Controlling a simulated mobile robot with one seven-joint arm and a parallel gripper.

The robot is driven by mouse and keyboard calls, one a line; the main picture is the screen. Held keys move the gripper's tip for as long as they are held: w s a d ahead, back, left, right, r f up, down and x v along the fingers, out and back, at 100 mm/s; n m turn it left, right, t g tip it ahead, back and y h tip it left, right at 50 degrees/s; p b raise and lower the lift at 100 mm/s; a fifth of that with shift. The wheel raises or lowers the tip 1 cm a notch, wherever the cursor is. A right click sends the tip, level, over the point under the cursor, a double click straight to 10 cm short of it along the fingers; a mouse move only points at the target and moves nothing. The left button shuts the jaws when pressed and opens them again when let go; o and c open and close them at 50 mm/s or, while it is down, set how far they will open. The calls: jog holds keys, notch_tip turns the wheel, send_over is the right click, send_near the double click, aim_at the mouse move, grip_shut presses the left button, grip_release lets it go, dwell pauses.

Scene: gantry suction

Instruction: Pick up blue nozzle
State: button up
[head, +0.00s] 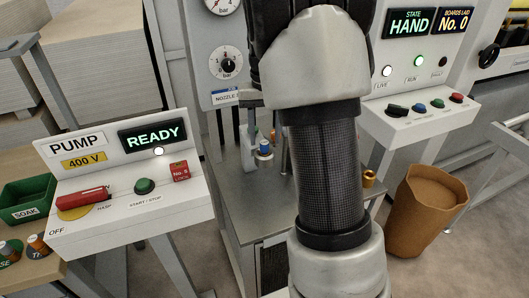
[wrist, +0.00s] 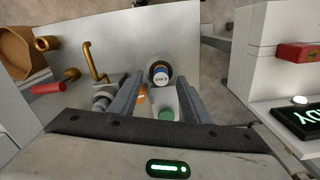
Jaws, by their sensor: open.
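The blue nozzle (head: 264,148) stands on the grey metal table under the nozzle panel. My gripper (wrist: 155,77) is open, one finger to each side of the nozzle's line, with no clear contact visible. In the head view my forearm hides most of my gripper. An orange part (wrist: 142,94) and a green part (wrist: 166,114) lie nearer the palm side in the wrist view.
A bent brass pipe (wrist: 96,62) and a red cylinder (wrist: 48,88) are left in the wrist view. The pump box (head: 140,190) stands left, a control box (head: 425,115) right. A brown bin (head: 425,210) stands on the floor at right.

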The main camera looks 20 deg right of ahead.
aim_at(264, 142)
notch_tip(264, 142, down, 4)
jog(key=shift+a+r, duration=0.1)
jog(key=shift+r, duration=0.15)
grip_shut()
jog(key=shift+r, duration=0.1)
